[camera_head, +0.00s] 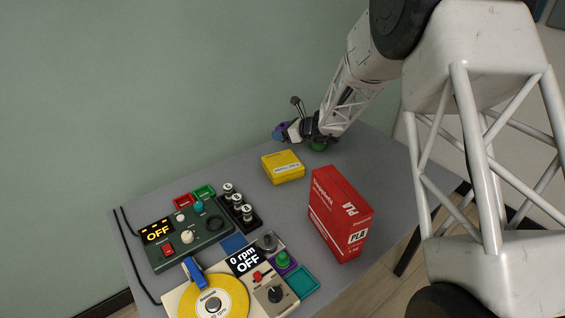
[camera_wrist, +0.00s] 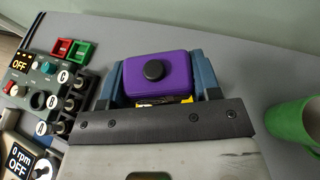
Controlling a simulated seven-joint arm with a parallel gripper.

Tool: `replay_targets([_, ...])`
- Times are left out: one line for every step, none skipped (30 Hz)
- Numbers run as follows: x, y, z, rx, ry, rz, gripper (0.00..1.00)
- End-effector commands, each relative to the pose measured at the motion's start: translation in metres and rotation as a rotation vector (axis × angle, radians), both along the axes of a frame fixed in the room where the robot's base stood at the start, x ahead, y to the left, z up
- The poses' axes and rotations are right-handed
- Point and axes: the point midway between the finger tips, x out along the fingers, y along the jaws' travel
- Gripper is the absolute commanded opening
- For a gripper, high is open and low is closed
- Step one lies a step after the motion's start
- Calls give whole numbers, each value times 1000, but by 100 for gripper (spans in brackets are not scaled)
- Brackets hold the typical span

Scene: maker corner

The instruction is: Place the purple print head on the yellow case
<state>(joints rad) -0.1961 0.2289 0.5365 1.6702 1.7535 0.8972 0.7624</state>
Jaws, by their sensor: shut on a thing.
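The purple print head (camera_wrist: 156,72), a rounded block with a black round knob on top, sits between the two blue fingers of my gripper (camera_wrist: 155,85) in the wrist view. My gripper is shut on it. In the head view the print head (camera_head: 280,131) shows small at the tip of my gripper (camera_head: 287,131), beyond the yellow case and apart from it in the picture. The yellow case (camera_head: 282,168) lies flat and closed on the table, with a pale label. In the wrist view only a yellow strip (camera_wrist: 165,99) shows past the print head's near edge; the rest is hidden.
A green cylinder (camera_head: 318,144) stands close to my gripper's right. A tall red PLA box (camera_head: 340,214) stands in front of the case.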

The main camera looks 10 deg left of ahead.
Motion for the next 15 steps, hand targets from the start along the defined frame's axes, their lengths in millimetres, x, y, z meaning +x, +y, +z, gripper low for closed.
replay_targets([0, 0, 0, 0, 0, 0, 30])
replay_targets([0, 0, 0, 0, 0, 0, 30])
replay_targets([0, 0, 0, 0, 0, 0, 30])
replay_targets([0, 0, 0, 0, 0, 0, 30])
replay_targets([0, 0, -1, 0, 0, 0, 30])
replay_targets([0, 0, -2, 0, 0, 0, 30])
replay_targets([0, 0, -4, 0, 0, 0, 30])
replay_targets([0, 0, -6, 0, 0, 0, 30])
replay_targets([0, 0, -9, -1, 0, 0, 30])
replay_targets([0, 0, -12, -1, 0, 0, 30])
replay_targets([0, 0, -16, -1, 1, 0, 30])
replay_targets([0, -1, -21, 0, 2, -1, 30])
replay_targets([0, 0, -26, 0, 3, -1, 30])
replay_targets([0, -1, -30, 0, 3, -1, 30])
replay_targets([0, -1, -36, -1, 2, -1, 30])
